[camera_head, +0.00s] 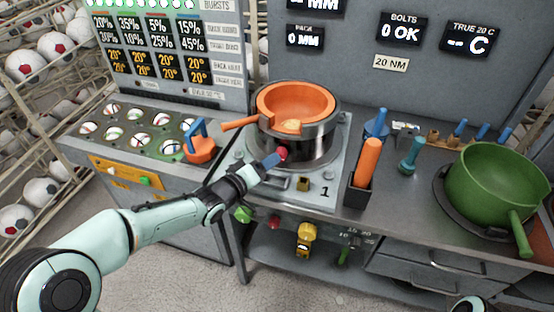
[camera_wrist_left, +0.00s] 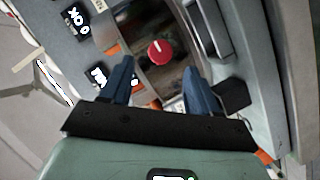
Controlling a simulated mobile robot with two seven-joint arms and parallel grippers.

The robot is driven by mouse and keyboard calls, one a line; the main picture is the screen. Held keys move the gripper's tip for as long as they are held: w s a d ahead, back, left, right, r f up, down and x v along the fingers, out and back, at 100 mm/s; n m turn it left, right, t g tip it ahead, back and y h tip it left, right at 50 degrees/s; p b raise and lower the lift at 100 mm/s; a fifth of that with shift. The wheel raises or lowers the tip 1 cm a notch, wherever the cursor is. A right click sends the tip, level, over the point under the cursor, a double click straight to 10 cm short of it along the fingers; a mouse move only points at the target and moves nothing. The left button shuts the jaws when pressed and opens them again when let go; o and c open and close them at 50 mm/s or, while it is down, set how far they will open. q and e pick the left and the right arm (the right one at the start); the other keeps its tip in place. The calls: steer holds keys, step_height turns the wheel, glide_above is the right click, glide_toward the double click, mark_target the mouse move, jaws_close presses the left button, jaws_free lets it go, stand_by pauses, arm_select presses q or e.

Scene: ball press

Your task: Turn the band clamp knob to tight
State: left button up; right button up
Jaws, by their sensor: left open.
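The red band clamp knob (camera_head: 283,152) sits at the front of the metal band clamp (camera_head: 318,131), which goes around the press holding an orange pan-shaped part (camera_head: 318,92). In the left wrist view the round red knob (camera_wrist_left: 160,53) has a white mark and shows just beyond and between the fingertips. My left gripper (camera_head: 274,159) reaches the knob from the front left. In the wrist view the left gripper (camera_wrist_left: 158,68) has its two blue fingers apart, with nothing between them. Whether a finger touches the knob, I cannot tell.
A plate marked 1 (camera_head: 312,197) lies under the press. An orange-handled tool stands in a black holder (camera_head: 358,192) to the right. A green pan (camera_head: 497,180) is at the far right. An orange tool with a blue handle (camera_head: 200,146) is on the left.

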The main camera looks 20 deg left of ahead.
mark_target(281, 154)
arm_select(q)
steer(key=x, duration=0.6)
steer(key=c, duration=1)
